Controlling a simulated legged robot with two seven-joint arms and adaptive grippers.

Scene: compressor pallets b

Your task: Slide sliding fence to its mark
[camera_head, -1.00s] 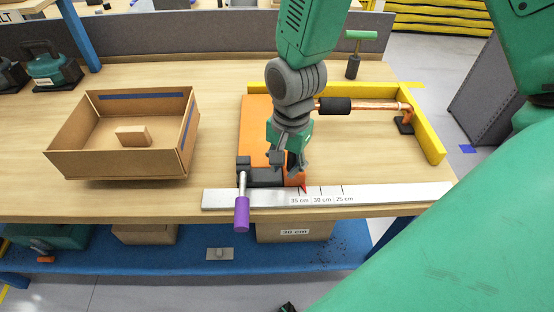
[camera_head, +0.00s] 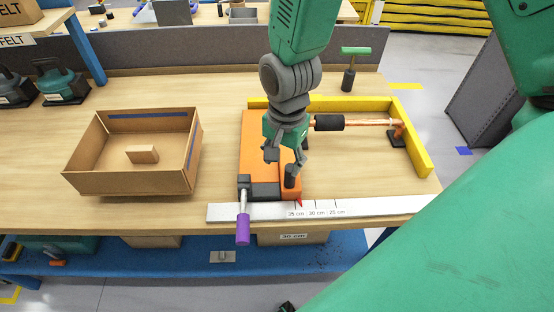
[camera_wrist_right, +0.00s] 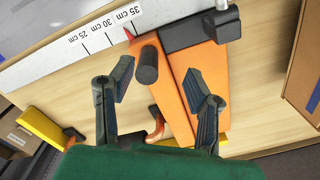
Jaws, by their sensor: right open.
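The orange sliding fence (camera_head: 255,135) lies on the table, its front end against the steel ruler (camera_head: 225,212). Its red pointer (camera_head: 299,203) is at about the 35 cm line; the pointer also shows in the wrist view (camera_wrist_right: 130,34). A dark upright knob (camera_head: 291,178) stands on the fence's front end. A clamp with a purple handle (camera_head: 243,229) sits at the fence's front left. My right gripper (camera_head: 285,160) is open above the knob. In the wrist view the knob (camera_wrist_right: 147,64) shows near the gap between its fingers (camera_wrist_right: 160,85). My left gripper is out of view.
A yellow stop (camera_head: 412,145) borders the back and right of the work area. A copper pipe with a black sleeve (camera_head: 329,123) lies right of the gripper. An open cardboard box (camera_head: 130,180) with a small block stands left.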

